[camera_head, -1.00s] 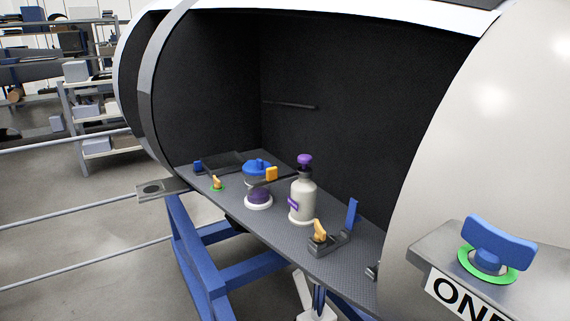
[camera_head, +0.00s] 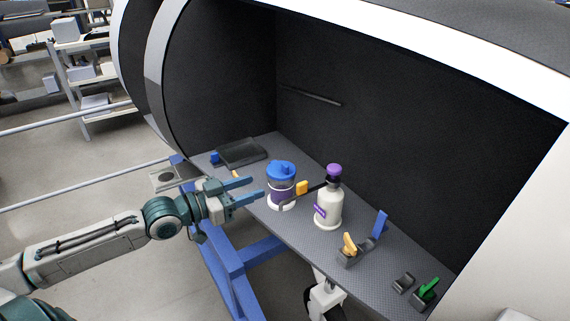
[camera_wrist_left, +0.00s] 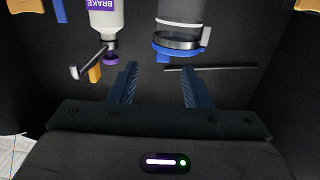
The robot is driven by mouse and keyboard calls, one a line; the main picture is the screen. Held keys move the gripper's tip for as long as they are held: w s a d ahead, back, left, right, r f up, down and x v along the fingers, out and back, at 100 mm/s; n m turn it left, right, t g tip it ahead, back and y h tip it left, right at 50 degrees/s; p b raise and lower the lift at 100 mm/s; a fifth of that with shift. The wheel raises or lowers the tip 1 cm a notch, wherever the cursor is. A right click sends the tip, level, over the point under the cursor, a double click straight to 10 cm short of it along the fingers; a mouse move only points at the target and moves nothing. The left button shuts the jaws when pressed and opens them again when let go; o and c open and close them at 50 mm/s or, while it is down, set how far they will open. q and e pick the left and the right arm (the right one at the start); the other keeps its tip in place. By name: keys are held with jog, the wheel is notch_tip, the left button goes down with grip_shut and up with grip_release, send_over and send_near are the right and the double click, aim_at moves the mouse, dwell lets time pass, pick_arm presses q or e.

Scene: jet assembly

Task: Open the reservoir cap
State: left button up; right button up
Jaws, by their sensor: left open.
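The reservoir stands upright on the grey shelf, with a blue cap (camera_head: 281,170) on a body with purple fluid (camera_head: 283,191). In the left wrist view the picture is upside down, and the blue cap (camera_wrist_left: 176,54) shows at the upper middle below the reservoir's grey body (camera_wrist_left: 184,12). My left gripper (camera_head: 258,187) is open and empty, just left of the reservoir, its blue fingers pointing toward it. In the left wrist view its open fingers (camera_wrist_left: 158,80) show, apart from the cap. My right gripper is not in view.
A white bottle (camera_head: 329,208) with a purple cap stands right of the reservoir. A dark bar with an orange piece (camera_head: 302,187) lies between them. An orange-handled latch (camera_head: 349,244) and a green one (camera_head: 428,289) are further right. A dark tray (camera_head: 241,153) is behind left.

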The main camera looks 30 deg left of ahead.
aim_at(283, 167)
pick_arm(q)
jog(key=shift+t, duration=0.4)
jog(key=w+b, duration=0.1)
jog(key=b, duration=0.1)
jog(key=w+d+r+b, duration=0.1)
jog(key=w+b, duration=0.2)
jog(key=b, duration=0.1)
jog(key=shift+w+d+r+b, duration=0.25)
jog(key=shift+w+d+b, duration=0.15)
jog(key=shift+w+d+r, duration=0.1)
jog(key=shift+w+d, duration=0.2)
jog(key=shift+w+d+r, duration=0.1)
jog(key=shift+w+d, duration=0.05)
jog(key=shift+w, duration=0.2)
jog(key=shift+x, duration=2.15)
jog(key=shift+c, duration=0.4)
